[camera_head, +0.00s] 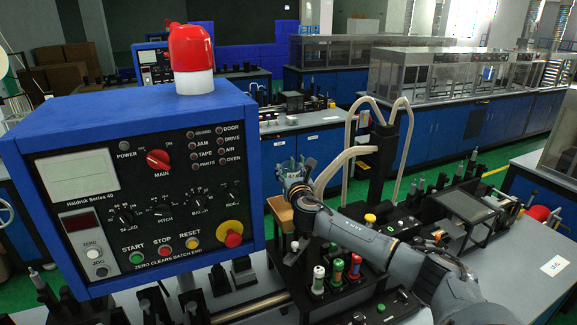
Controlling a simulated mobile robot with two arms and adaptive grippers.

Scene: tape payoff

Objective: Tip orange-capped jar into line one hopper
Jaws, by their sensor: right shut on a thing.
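My right arm reaches in from the lower right, and its gripper (296,170) is raised just right of the blue control box. The gripper is shut on a small pale greenish thing, largely hidden by the fingers; no orange cap can be made out on it. A tan box-like part (281,211) is just below the gripper in the picture; I cannot tell whether it is a hopper. Several small containers stand upright in a dark rack below the arm, among them a green-and-white one (318,281) and a red one (355,267). My left gripper is not in view.
The blue control box (258,150) with a red beacon (191,60) blocks the left side. A black post (381,165) with pale curved tubes (407,125) stands behind my right arm. Dark fixtures crowd the bench; its grey top (525,240) is partly bare at right.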

